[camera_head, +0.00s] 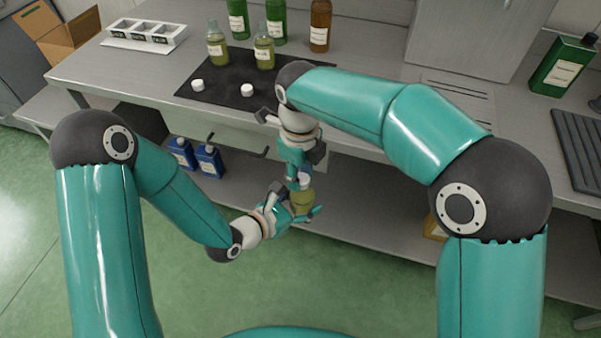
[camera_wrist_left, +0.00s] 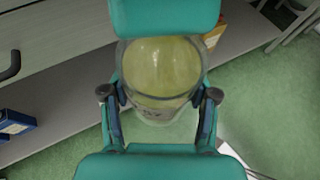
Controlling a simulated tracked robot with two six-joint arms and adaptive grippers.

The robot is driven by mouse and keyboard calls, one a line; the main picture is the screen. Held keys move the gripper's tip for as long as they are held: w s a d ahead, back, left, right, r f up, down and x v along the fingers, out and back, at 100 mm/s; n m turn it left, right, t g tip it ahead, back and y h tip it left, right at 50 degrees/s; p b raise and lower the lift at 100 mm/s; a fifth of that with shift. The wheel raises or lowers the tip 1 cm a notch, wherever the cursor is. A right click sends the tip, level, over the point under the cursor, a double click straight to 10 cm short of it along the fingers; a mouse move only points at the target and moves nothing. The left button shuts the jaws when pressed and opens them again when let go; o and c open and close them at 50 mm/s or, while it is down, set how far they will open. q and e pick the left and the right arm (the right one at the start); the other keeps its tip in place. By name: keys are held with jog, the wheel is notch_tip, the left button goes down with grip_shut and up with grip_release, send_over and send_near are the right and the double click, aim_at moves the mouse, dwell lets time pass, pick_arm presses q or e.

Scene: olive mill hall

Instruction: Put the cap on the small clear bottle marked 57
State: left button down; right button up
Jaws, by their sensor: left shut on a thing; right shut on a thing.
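A small clear bottle (camera_head: 304,201) of yellow-green oil is held in front of the bench by my left gripper (camera_head: 298,207), which is shut on it. In the left wrist view the bottle (camera_wrist_left: 160,70) fills the space between the fingers; its label is partly visible, but I cannot read the number surely. My right gripper (camera_head: 303,172) points down right above the bottle, shut on a small whitish cap (camera_head: 304,180). The cap is mostly hidden by the fingers and is at the bottle's top. I cannot tell whether it touches the neck or is seated.
Two more oil bottles (camera_head: 217,48) (camera_head: 264,52) and two white caps (camera_head: 197,85) (camera_head: 247,90) are on the dark mat (camera_head: 222,92). Taller bottles (camera_head: 320,26) stand behind. A white rack (camera_head: 145,33) is at the back left. Blue containers (camera_head: 209,160) stand on the lower shelf.

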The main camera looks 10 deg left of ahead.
jog(key=shift+w, duration=0.1)
jog(key=o, duration=0.7)
jog(key=shift+r, duration=2.3)
jog(key=shift+c, duration=0.2)
